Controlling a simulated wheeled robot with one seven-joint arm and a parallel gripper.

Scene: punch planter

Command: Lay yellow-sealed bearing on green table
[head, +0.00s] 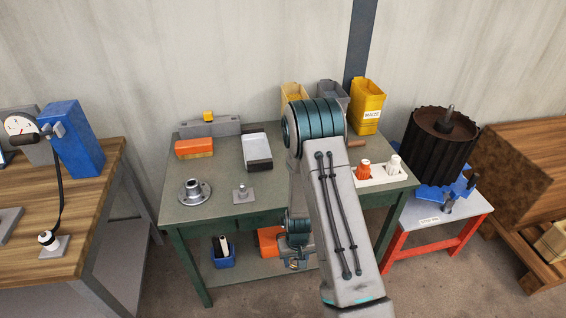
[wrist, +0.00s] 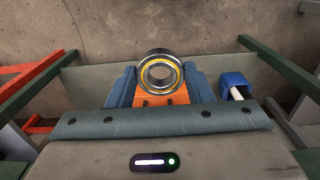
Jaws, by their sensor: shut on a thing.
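The yellow-sealed bearing (wrist: 160,72) is a steel ring with a yellow band around its open centre. In the wrist view it sits between the two blue-grey fingers of my gripper (wrist: 160,87), which is shut on it. In the head view my gripper (head: 293,247) is low in front of the table, near the lower shelf, and the bearing cannot be made out clearly there. The green table (head: 215,172) stands ahead with a partly bare grey-green top. My arm hides its middle and part of its right side.
A flanged hub (head: 194,193), a small post on a plate (head: 242,194), an orange block (head: 194,148) and a white tray (head: 257,147) occupy the tabletop's left. A bottle holder (head: 380,178) is at right, bins (head: 367,105) behind. The lower shelf holds a blue cup (head: 223,256) and orange box (head: 269,240).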

